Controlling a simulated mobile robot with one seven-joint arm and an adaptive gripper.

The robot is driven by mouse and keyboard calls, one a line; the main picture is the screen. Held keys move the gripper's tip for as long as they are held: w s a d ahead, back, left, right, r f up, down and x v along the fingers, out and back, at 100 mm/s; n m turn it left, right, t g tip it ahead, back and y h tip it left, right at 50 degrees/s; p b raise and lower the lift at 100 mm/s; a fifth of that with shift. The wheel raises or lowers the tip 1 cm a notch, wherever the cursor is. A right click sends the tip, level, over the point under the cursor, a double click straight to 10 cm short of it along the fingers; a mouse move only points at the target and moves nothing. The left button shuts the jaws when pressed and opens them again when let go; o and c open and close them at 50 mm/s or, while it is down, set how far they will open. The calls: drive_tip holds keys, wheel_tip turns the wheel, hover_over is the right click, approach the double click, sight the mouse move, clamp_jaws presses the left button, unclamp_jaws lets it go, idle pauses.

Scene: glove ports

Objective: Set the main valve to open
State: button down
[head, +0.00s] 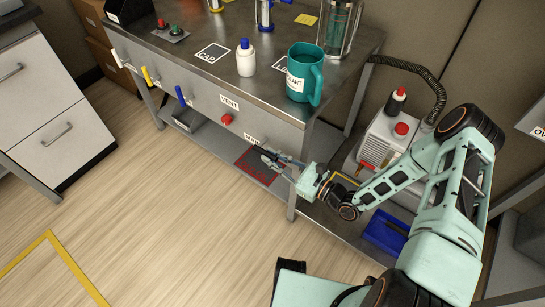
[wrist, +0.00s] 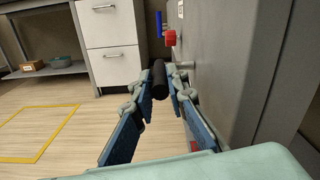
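The main valve's black handle shows in the wrist view (wrist: 159,82) between my fingertips. In the head view, the label reading MAIN (head: 253,139) is on the bench's front panel at its right end, and the dark handle below it is mostly hidden by my fingers. My gripper (head: 270,158) is at this handle, in front of the panel. In the wrist view my gripper (wrist: 160,88) has one finger on each side of the handle, close against it, and looks shut on it. The valve body is hidden.
A red VENT knob (head: 226,120) and blue (head: 180,96), yellow (head: 147,75) and white (head: 117,58) handles line the panel to the left. A teal mug (head: 304,74) and white bottle (head: 246,60) stand above. A pump (head: 393,138) is at right. Floor in front is clear.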

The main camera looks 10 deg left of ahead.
sight(261, 149)
drive_tip(key=shift+r+p, duration=0.2)
drive_tip(key=shift+p, duration=0.1)
drive_tip(key=r+h+p, duration=0.1)
drive_tip(key=h+p, duration=0.1)
drive_tip(key=p, duration=0.3)
drive_tip(key=shift+r+g+p, duration=0.4)
drive_tip(key=h+p, duration=0.1)
drive_tip(key=p, duration=0.1)
drive_tip(key=g+h+p, duration=0.1)
drive_tip(key=p, duration=0.1)
drive_tip(key=shift+w+a+r+p, duration=0.1)
drive_tip(key=shift+a+r+p, duration=0.1)
drive_tip(key=shift+r+p, duration=0.15)
drive_tip(key=shift+a+r+h+p, duration=0.1)
drive_tip(key=shift+r+h+p, duration=0.05)
drive_tip(key=shift+h+p, duration=0.6)
drive_tip(key=shift+g+p, duration=0.3)
drive_tip(key=shift+p, duration=0.1)
drive_tip(key=c, duration=1.9)
unclamp_jaws()
